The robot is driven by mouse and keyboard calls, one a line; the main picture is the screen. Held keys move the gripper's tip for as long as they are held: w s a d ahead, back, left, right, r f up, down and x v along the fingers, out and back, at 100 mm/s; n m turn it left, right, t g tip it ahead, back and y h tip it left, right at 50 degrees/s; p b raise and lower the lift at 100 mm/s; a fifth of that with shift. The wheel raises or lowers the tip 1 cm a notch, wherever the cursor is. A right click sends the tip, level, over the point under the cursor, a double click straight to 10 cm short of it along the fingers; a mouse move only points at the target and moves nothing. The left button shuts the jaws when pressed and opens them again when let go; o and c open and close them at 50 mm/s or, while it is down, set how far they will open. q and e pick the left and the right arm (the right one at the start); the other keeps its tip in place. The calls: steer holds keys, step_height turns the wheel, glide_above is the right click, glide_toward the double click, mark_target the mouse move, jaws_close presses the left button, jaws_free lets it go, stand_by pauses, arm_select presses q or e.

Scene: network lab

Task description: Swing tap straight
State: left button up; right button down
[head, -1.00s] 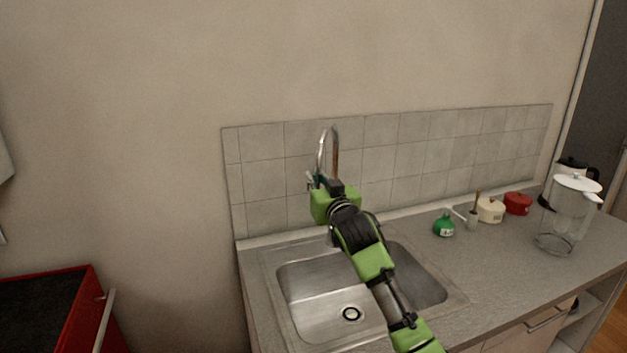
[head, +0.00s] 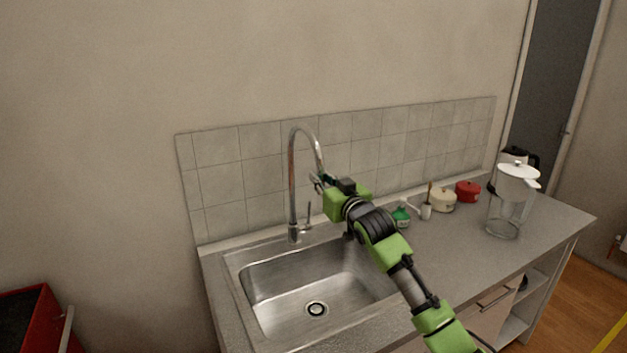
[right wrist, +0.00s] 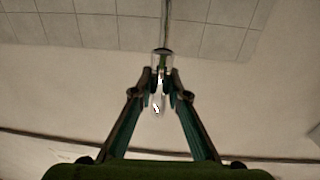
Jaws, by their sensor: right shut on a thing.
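The tap (head: 292,185) is a tall chrome gooseneck standing behind the steel sink (head: 258,318), with a small lever at the right of its base. Its spout arcs over to the right in the head view. My right gripper (head: 319,181) is shut on the end of the spout. In the right wrist view the two fingers of my right gripper (right wrist: 160,82) close around the tip of the tap (right wrist: 162,57). The fingertips are small and partly hidden in the head view. My left gripper is not in view.
Right of the sink, the counter (head: 455,250) holds a green bottle (head: 401,217), a cream pot (head: 443,201), a red pot (head: 467,191) and a clear jug (head: 508,205). A tiled backsplash (head: 235,180) stands behind the tap. A red cabinet (head: 50,335) is at lower left.

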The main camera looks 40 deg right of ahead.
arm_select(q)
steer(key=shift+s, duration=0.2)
arm_select(e)
steer(key=shift+d, duration=0.25)
steer(key=c, duration=2)
jaws_free()
steer(key=shift+o, duration=0.2)
steer(key=shift+s, duration=0.1)
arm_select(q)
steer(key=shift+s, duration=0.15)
arm_select(e)
steer(key=v, duration=1.2)
